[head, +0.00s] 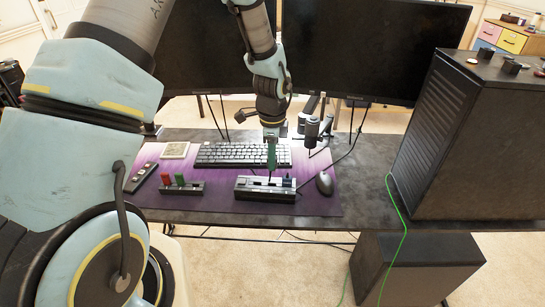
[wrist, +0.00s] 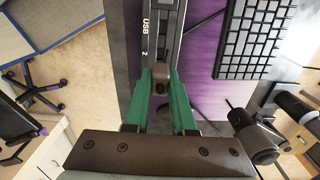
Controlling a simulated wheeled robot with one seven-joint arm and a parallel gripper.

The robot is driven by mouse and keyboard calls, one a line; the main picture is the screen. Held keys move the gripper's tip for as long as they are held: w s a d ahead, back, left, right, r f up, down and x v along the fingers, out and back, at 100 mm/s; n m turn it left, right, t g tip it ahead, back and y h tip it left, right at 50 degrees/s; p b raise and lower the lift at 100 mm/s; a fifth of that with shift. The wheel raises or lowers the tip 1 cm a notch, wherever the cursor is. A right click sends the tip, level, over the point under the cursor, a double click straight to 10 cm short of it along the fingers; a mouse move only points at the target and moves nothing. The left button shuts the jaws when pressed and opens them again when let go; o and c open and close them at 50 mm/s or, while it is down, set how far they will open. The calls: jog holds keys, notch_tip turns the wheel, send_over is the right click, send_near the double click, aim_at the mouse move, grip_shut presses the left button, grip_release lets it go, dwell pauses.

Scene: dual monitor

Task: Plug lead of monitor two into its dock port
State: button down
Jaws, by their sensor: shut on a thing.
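In the wrist view the fingers (wrist: 160,82) are closed on a small dark plug (wrist: 160,73) over the dock. Whether the plug touches a port is hidden. A small dark plug (head: 288,182) stands at the dock's right end. Two dark monitors (head: 372,45) stand behind; which is monitor two cannot be told.
A keyboard (head: 225,154) lies behind the dock and a mouse (head: 324,183) to its right. A holder (head: 183,189) with red and green pieces stands left. A large black computer case (head: 470,135) fills the right. Dark cables run behind the dock.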

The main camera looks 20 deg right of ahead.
jog(key=shift+f+b, duration=1.4)
jog(key=shift+f, duration=1)
jog(key=shift+f+b, duration=0.65)
jog(key=shift+f, duration=0.65)
jog(key=c, duration=0.7)
grip_release()
jog(key=shift+o, duration=0.2)
notch_tip(320, 180, up, 11)
jog(key=shift+f+b, duration=0.1)
jog(key=shift+b, duration=0.95)
jog(key=s+a+r+n, duration=0.2)
jog(key=a+r+n, duration=0.1)
jog(key=a+n, duration=0.8)
jog(key=s+a+r+n+t, duration=0.1)
jog(key=s+a+r+n, duration=0.1)
jog(key=a+n, duration=0.9)
jog(key=a+r, duration=0.1)
jog(key=a, duration=0.7)
jog(key=shift+n+t, duration=0.3)
